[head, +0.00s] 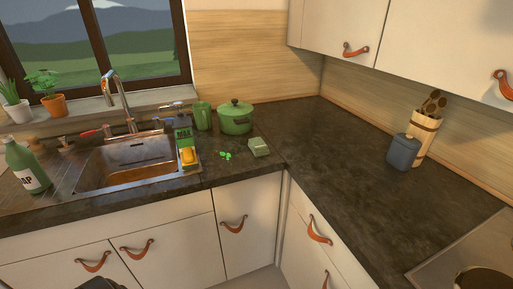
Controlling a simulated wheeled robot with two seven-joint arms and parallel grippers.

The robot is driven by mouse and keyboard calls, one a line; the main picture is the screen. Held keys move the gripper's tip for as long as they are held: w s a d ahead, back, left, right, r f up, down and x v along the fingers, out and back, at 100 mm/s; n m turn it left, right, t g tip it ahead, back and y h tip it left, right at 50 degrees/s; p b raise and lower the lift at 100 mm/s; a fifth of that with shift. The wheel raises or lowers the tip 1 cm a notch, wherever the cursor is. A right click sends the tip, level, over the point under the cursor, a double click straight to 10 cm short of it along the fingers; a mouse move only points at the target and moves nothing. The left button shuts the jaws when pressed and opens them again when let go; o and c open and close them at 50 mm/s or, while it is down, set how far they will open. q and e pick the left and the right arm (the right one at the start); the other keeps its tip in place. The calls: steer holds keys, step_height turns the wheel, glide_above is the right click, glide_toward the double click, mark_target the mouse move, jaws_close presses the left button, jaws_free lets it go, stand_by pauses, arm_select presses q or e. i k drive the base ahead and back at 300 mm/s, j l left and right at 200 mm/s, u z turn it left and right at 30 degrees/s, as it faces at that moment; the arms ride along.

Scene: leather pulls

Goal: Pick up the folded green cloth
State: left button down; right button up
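The folded green cloth (258,147) is a small pale green block lying on the dark countertop, near the inner corner of its front edge. It lies just in front of the green lidded pot (235,118) and to the right of some small bright green leaves (225,155). Nothing covers the cloth. Neither of my grippers can be made out in the head view. Only a dark shape, possibly part of me, shows at the bottom edge on the left.
A green mug (202,116), a green box (183,134) and a yellow sponge (187,156) stand left of the cloth, beside the sink (135,159). A soap bottle (26,167) is far left. The countertop (330,165) to the right is clear up to a grey jar (403,152).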

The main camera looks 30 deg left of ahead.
mark_target(259, 147)
steer(key=i+j, duration=0.15)
steer(key=j, duration=0.25)
steer(key=i+j+z, duration=0.1)
steer(key=j, duration=0.25)
steer(key=i+j, duration=0.2)
steer(key=j, duration=0.2)
steer(key=z, duration=0.05)
